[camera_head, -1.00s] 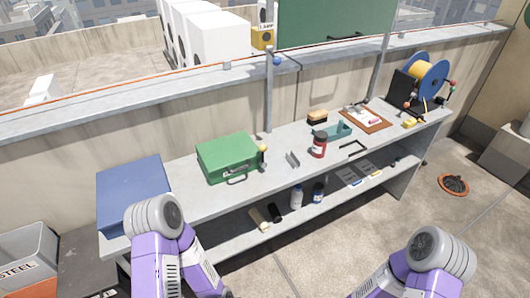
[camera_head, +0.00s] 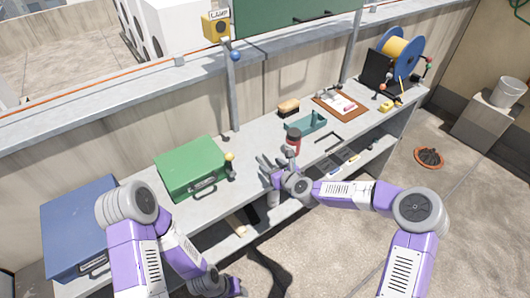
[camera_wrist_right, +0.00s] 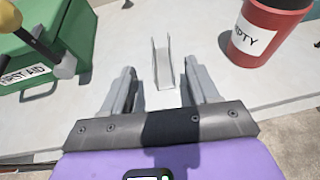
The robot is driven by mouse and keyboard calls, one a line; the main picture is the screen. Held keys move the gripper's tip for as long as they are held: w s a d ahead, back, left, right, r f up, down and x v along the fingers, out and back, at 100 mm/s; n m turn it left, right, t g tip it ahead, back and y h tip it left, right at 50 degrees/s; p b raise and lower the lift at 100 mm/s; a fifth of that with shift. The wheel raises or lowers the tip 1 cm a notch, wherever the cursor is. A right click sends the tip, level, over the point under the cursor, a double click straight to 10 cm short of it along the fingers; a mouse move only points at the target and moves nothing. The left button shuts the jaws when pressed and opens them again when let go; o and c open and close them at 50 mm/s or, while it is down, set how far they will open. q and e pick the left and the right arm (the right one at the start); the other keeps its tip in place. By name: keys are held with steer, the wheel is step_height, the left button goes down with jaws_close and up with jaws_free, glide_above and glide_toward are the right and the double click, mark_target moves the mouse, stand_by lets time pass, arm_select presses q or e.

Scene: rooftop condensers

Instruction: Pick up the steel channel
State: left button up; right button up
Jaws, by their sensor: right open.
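The steel channel (camera_wrist_right: 163,72) is a small grey U-shaped piece on the workbench, seen in the right wrist view. Its long sides point away from me. My right gripper (camera_wrist_right: 159,80) is open, with one finger on each side of the channel's near end and visible gaps between. In the head view the right gripper (camera_head: 273,166) is at the bench's front part, between the green case and the red jar, and I cannot make out the channel clearly there. My left arm shows at the lower left, but its fingers are not visible.
The green first aid case (camera_head: 192,168) stands left of the right gripper, the red jar (camera_head: 293,141) to its right. A blue case (camera_head: 80,222) is at the bench's left end. A teal tray (camera_head: 308,122) and clipboard (camera_head: 341,106) lie farther right. A lower shelf runs underneath.

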mark_target(264, 159)
steer(key=shift+w+a, duration=0.15)
steer(key=shift+w, duration=0.35)
steer(key=shift+a+r, duration=0.2)
steer(key=shift+a+f, duration=0.1)
steer(key=shift+a, duration=0.1)
steer(key=x, duration=0.2)
steer(key=b+x, duration=0.1)
steer(key=x, duration=0.2)
steer(key=shift+w+d+f, duration=0.15)
steer(key=shift+w+f, duration=0.15)
steer(key=shift+w, duration=0.1)
jaws_close()
